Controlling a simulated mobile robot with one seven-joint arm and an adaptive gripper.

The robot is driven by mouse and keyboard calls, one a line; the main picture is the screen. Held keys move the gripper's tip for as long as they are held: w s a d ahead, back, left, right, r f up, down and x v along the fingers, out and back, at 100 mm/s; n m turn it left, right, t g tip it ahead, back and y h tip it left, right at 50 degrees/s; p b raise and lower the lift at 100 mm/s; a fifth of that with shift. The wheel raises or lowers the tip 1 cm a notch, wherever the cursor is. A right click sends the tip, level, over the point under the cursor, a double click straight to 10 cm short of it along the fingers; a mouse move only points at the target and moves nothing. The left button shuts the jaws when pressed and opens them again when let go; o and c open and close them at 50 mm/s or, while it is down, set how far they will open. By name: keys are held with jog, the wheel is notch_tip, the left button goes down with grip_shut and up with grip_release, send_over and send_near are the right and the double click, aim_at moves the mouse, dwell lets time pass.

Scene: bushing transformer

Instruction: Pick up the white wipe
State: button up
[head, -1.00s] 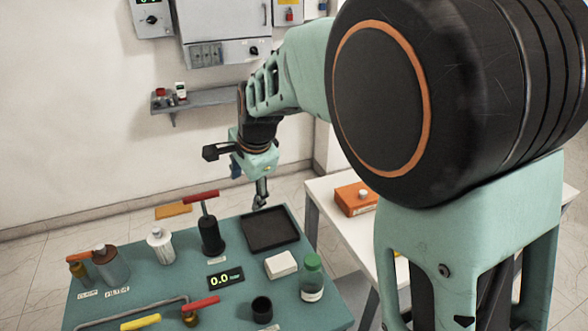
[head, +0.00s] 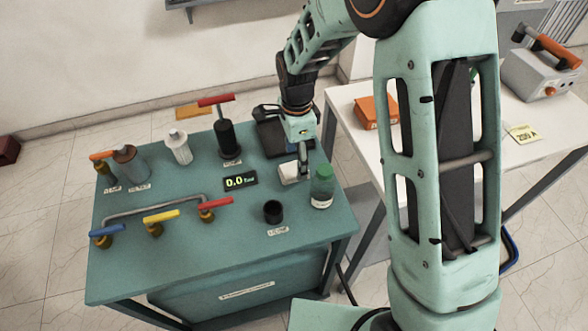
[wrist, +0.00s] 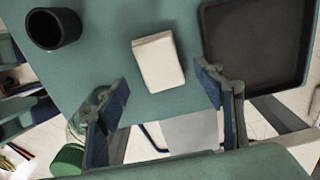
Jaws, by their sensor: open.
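The white wipe (wrist: 158,62) is a small folded pad lying flat on the teal bench top. In the wrist view it sits ahead of and between my fingers, apart from both. In the head view the wipe (head: 289,172) is partly hidden behind my gripper (head: 304,165), which hangs just above it. In the wrist view my gripper (wrist: 165,95) is open, with blue pads on both fingers and nothing between them.
A green-capped bottle (head: 322,187) stands close to the right of the wipe. A black tray (head: 268,137) lies behind it, and a black cup (head: 272,211) stands in front. Valves with coloured handles (head: 160,217) are at the bench's left. The bench front centre (head: 235,250) is clear.

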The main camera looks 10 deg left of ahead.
aim_at(295, 169)
jog(key=shift+a+f, duration=0.1)
jog(key=shift+f, duration=1.45)
jog(key=c, duration=1.1)
jog(key=shift+o, duration=0.2)
jog(key=shift+r, duration=0.1)
